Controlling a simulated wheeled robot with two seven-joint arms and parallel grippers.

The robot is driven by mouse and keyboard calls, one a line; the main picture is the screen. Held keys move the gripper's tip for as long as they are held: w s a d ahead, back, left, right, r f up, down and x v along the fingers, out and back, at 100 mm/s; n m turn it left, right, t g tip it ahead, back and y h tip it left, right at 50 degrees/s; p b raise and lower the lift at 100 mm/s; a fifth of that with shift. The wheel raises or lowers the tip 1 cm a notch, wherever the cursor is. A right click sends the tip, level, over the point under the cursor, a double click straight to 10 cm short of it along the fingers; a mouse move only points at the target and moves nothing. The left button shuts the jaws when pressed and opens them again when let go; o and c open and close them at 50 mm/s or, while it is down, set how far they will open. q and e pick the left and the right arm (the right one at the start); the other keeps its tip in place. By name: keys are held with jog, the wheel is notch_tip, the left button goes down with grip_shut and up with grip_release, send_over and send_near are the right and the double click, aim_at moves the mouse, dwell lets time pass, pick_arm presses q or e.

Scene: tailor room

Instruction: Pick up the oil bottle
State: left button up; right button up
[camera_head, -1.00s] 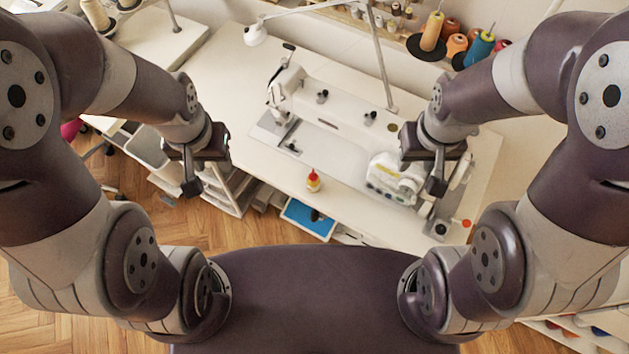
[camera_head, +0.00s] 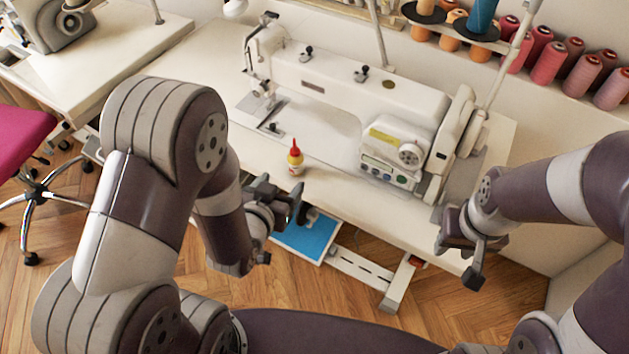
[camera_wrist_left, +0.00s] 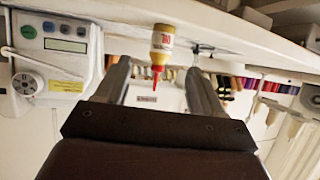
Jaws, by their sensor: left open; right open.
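The oil bottle (camera_head: 295,158) is small and yellow with a red pointed cap and a label. It stands upright near the front edge of the sewing table, in front of the sewing machine. In the left wrist view the bottle (camera_wrist_left: 162,48) appears upside down, between the two finger lines and beyond the tips. My left gripper (camera_head: 282,195) is open and empty, just in front of and slightly left of the bottle, close to the table's edge. My right gripper (camera_head: 462,258) is open and empty at the table's front right, away from the bottle.
The white sewing machine (camera_head: 345,90) stands behind the bottle on the white table (camera_head: 215,85). Thread spools (camera_head: 550,62) line the back right. A blue pedal plate (camera_head: 300,240) lies below the table edge. A pink chair (camera_head: 22,135) is at left.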

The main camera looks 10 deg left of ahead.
aim_at(298, 157)
pick_arm(q)
jog(key=x, duration=0.4)
jog(key=b+x, duration=0.1)
jog(key=x, duration=0.8)
jog(key=shift+w+a+r+b, duration=0.15)
jog(key=shift+w+r+b, duration=0.05)
jog(key=shift+r+b, duration=0.2)
jog(key=shift+c, duration=0.6)
jog(key=c, duration=1)
